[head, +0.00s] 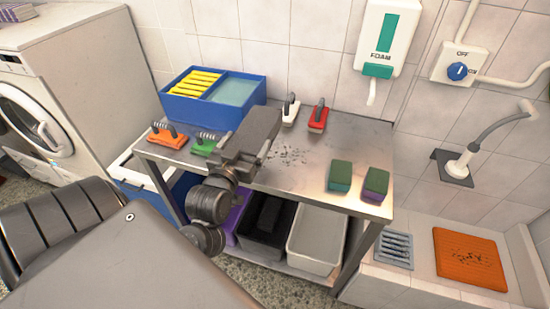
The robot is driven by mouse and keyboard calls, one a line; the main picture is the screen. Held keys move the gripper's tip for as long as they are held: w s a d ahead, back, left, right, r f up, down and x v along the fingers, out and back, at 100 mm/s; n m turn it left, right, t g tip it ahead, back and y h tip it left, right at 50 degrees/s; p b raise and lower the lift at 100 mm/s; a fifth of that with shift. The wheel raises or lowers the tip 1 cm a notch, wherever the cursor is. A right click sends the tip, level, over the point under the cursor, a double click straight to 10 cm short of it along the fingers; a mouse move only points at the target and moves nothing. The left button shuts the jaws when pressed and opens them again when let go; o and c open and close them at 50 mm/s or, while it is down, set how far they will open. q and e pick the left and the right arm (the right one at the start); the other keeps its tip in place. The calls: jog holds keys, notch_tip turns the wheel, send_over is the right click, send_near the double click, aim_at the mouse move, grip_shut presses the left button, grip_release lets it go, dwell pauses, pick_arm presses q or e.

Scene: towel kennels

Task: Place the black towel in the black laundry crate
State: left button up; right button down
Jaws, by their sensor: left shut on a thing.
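My left gripper (240,162) is over the steel table, left of its middle. It is shut on a dark grey, slab-like thing (259,130) that I take to be the black towel, held above the tabletop. The gripper's own dark parts make its outline hard to separate. The black laundry crate (249,243) stands on the shelf under the table, below and slightly right of my gripper. Dark shapes show inside it, too dim to tell apart. My right gripper is not in view.
A purple crate (233,225) and a grey crate (316,240) flank the black crate under the steel table (320,150). On top are a blue bin (233,118), several brushes and two sponges (375,183). The tabletop edge overhangs the crates. A washing machine (60,90) stands left.

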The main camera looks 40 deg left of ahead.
pick_arm(q)
jog(key=w+f+b, duration=0.1)
jog(key=w+b, duration=0.1)
jog(key=w+d+f+b, duration=0.1)
jog(key=w+b, duration=0.1)
jog(key=w+d+f+b, duration=0.1)
jog(key=f+b, duration=0.1)
jog(key=shift+w+b, duration=0.35)
jog(key=shift+w, duration=0.05)
jog(key=w+f, duration=0.1)
jog(key=f, duration=0.1)
jog(key=w+d+f, duration=0.1)
jog(key=w, duration=0.1)
jog(key=shift+w+f, duration=0.25)
jog(key=shift+f, duration=0.1)
jog(key=shift+w+f+b, duration=0.2)
jog(key=shift+f+b, duration=0.1)
jog(key=shift+b, duration=0.05)
notch_tip(320, 180, down, 2)
jog(key=shift+f, duration=0.5)
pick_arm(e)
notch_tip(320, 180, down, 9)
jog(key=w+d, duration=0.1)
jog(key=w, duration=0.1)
pick_arm(q)
jog(key=shift+f, duration=0.1)
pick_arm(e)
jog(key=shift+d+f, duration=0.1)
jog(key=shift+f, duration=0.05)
